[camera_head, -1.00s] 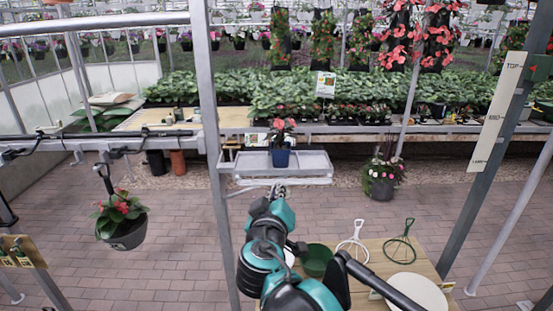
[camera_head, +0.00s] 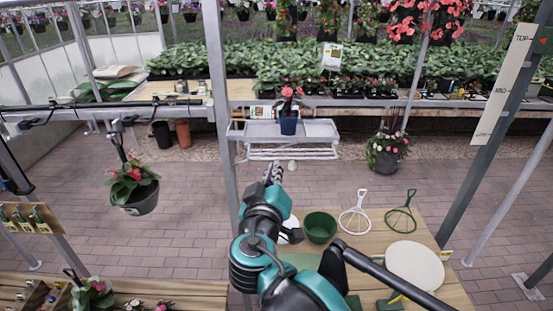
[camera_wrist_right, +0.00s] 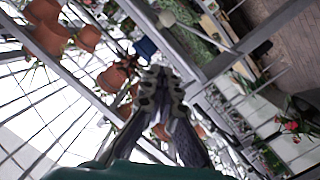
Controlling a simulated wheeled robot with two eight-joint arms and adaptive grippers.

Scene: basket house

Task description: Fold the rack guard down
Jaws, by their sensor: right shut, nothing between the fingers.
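A pale metal rack (camera_head: 318,129) stands at the front of the plant bench, with a blue pot of pink flowers (camera_head: 288,126) on it. Pale rails, apparently the rack guard (camera_head: 310,153), show along its front, below the tray level. A small white round knob (camera_head: 292,166) shows just below them. My right gripper (camera_head: 274,168) is shut and empty, left of the knob and below the rails in the picture, apparently apart from them. My left gripper is not in view.
A grey upright post (camera_head: 222,130) stands close left of my right arm. A hanging flower pot (camera_head: 136,195) is farther left. A wooden table (camera_head: 455,290) at lower right holds a green pot (camera_head: 320,227), hoops and a round pale disc (camera_head: 415,266).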

